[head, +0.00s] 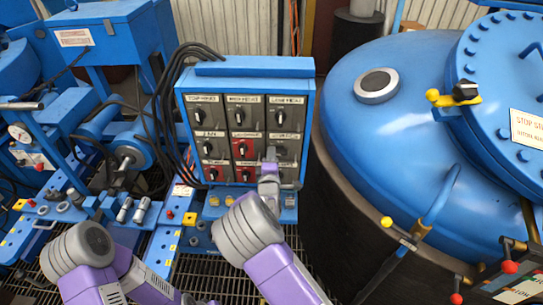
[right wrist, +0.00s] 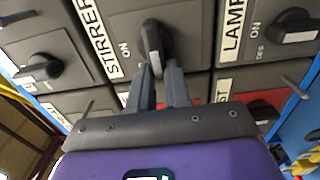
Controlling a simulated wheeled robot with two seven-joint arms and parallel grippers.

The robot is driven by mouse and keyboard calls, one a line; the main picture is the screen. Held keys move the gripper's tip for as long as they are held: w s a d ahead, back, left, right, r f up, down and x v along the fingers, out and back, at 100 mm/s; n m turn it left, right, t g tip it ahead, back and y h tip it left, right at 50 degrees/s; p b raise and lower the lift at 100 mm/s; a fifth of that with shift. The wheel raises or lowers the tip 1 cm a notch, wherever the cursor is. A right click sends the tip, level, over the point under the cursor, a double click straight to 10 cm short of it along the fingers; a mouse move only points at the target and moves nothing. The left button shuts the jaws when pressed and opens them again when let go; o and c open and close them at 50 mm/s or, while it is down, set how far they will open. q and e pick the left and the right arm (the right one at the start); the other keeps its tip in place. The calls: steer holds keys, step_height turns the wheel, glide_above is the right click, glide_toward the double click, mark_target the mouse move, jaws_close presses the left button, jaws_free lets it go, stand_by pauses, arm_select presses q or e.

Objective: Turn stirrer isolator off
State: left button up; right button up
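The stirrer isolator is a black rotary knob (right wrist: 153,45) beside a white "STIRRER" label (right wrist: 90,35), with "ON" printed near it. In the head view it sits in the right column, middle row, of the blue switch panel (head: 249,70), partly behind my right gripper (head: 270,157). My right gripper also shows in the right wrist view (right wrist: 158,72): its two grey fingers are a narrow gap apart, one on each side of the knob's near end. I cannot tell whether they touch it. My left arm (head: 80,250) is at the lower left; its gripper does not show clearly.
Neighbouring knobs are close: the lamp knob (right wrist: 292,32) and another knob (right wrist: 40,70). Black cables (head: 165,85) hang left of the panel. A large blue vessel (head: 390,120) stands close on the right. Blue machinery (head: 110,25) fills the left.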

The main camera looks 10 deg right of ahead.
steer(key=o, duration=0.5)
steer(key=shift+c, duration=0.2)
steer(key=v, duration=0.7)
steer(key=shift+s, duration=0.35)
steer(key=shift+a, duration=0.1)
